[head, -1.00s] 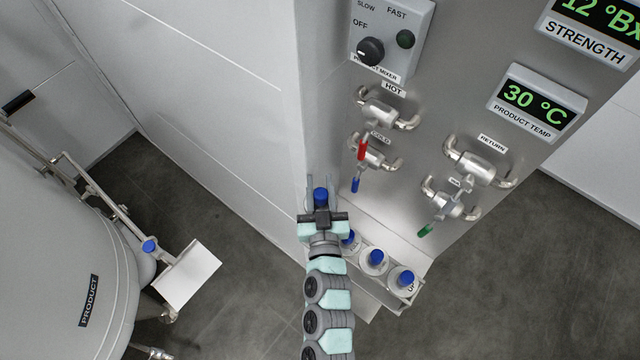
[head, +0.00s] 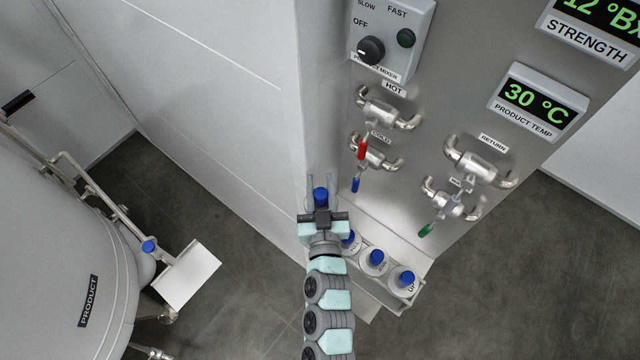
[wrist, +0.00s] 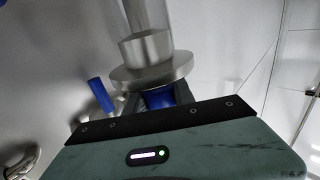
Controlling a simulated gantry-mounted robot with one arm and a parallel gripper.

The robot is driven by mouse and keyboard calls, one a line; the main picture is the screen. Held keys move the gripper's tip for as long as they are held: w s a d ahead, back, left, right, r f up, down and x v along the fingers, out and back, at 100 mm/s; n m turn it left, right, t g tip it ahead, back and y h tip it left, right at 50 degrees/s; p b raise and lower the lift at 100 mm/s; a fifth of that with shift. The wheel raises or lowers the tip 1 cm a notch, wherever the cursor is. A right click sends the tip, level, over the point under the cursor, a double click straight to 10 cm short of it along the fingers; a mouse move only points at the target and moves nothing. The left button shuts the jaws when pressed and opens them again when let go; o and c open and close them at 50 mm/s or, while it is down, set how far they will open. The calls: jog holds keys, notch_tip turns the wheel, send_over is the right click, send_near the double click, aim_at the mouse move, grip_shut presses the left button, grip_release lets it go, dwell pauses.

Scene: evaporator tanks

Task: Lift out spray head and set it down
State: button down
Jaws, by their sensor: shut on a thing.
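My gripper (head: 321,192) is in front of the left edge of the steel panel, shut on a blue-topped part that I take to be the spray head (head: 320,196). In the wrist view, the blue part (wrist: 159,98) sits between the two fingers. A round steel flange and collar (wrist: 147,60) are directly beyond it, and a pale steel tube (wrist: 147,15) runs on from there. I cannot tell whether the part is still seated in something. Its far end is hidden.
A rack (head: 375,292) with several blue-capped bottles (head: 375,260) is right of my gripper. Valve handles stick out above it: red (head: 362,148), blue (head: 355,185) and green (head: 426,230). The product tank (head: 60,260) and a white plate (head: 190,275) are on the left. The floor between is clear.

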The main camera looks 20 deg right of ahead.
jog(key=shift+f, duration=0.1)
jog(key=shift+f+b, duration=1.2)
jog(key=shift+f, duration=0.55)
jog(key=shift+f+b, duration=1.3)
jog(key=shift+f, duration=0.5)
jog(key=shift+f+b, duration=0.25)
jog(key=shift+b, duration=0.05)
jog(key=c, duration=1)
grip_release()
jog(key=shift+f, duration=0.1)
